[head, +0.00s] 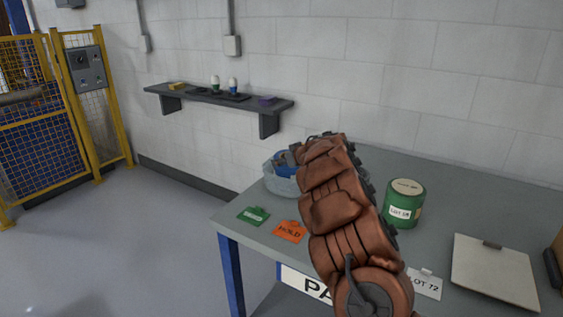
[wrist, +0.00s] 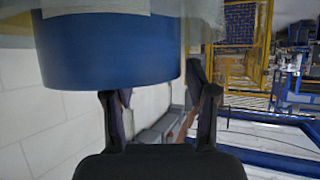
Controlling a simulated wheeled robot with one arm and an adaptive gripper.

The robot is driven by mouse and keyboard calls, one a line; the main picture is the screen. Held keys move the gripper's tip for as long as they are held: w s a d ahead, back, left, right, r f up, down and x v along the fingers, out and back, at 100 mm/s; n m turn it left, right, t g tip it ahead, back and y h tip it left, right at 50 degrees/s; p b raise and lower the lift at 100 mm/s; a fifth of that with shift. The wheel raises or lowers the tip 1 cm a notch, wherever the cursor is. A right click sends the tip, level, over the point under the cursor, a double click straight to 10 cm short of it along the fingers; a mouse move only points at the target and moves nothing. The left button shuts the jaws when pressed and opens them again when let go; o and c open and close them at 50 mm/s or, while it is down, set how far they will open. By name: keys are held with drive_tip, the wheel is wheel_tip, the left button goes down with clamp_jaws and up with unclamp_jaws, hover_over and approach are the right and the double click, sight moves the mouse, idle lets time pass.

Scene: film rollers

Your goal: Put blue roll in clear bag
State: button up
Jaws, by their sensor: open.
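The clear bag (head: 281,187) stands on the table's far left corner, its mouth open at the top. The blue roll (head: 288,170) shows inside the bag's rim, partly hidden by my gripper and arm. In the wrist view the blue roll (wrist: 110,55) fills the upper left, close to the fingers. Pale, see-through material, seemingly the bag (wrist: 205,22), is beside and above it. My gripper (wrist: 160,98) is open, its two fingers apart. In the head view my gripper (head: 292,156) is at the bag's mouth. Whether a finger touches the roll cannot be told.
On the table (head: 245,228) are a green tag (head: 254,215), an orange HOLD tag (head: 289,231), a green LOT roll (head: 403,205), a white LOT 12 tag (head: 425,283) and a clipboard (head: 494,270). A wall shelf (head: 215,98) with small items is behind. A yellow fence (head: 85,125) stands left.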

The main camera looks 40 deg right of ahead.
drive_tip(key=v, duration=1)
drive_tip(key=shift+s+r, duration=0.25)
drive_tip(key=shift+s, duration=0.05)
drive_tip(key=shift+a, duration=0.1)
